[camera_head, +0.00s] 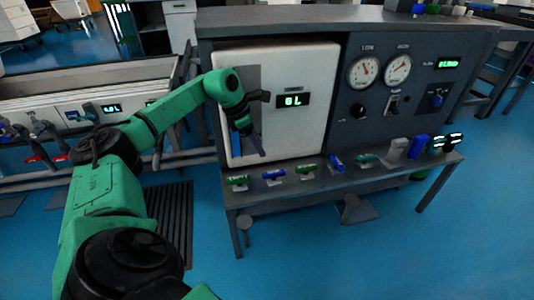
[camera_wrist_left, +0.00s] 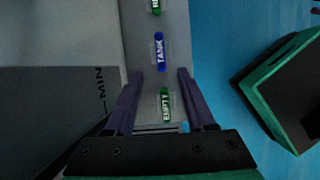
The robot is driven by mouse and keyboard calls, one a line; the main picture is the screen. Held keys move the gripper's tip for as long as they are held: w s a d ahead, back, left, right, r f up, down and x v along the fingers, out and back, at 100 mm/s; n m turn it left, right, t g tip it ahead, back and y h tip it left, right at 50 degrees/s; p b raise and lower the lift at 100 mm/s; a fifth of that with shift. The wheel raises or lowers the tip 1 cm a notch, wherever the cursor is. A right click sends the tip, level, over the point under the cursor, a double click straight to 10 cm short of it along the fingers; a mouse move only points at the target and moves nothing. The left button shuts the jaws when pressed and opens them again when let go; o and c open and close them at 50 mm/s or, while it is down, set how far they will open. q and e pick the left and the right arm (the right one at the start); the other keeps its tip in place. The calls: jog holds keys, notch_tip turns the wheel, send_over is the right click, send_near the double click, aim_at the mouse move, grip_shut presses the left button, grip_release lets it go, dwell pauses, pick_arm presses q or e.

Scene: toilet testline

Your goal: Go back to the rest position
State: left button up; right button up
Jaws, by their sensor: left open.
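My left arm reaches in from the left in the head view, and its gripper (camera_head: 258,146) hangs in front of the white panel (camera_head: 310,85) of the test bench, above the bench's front ledge. In the left wrist view the gripper (camera_wrist_left: 158,100) has its two purple fingers spread apart. A green part labelled EMPTY (camera_wrist_left: 165,104) and a blue part labelled TANK (camera_wrist_left: 160,50) show on the ledge between and beyond the fingers. Nothing is held. My right gripper is not in view.
The ledge (camera_head: 300,182) carries several green and blue handles. Two gauges (camera_head: 364,70) and knobs sit on the bench's right side. A rack with pipes (camera_head: 90,100) stands at the left. The blue floor (camera_head: 400,250) is open in front.

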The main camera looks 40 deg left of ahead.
pick_arm(q)
jog(key=shift+v, duration=0.8)
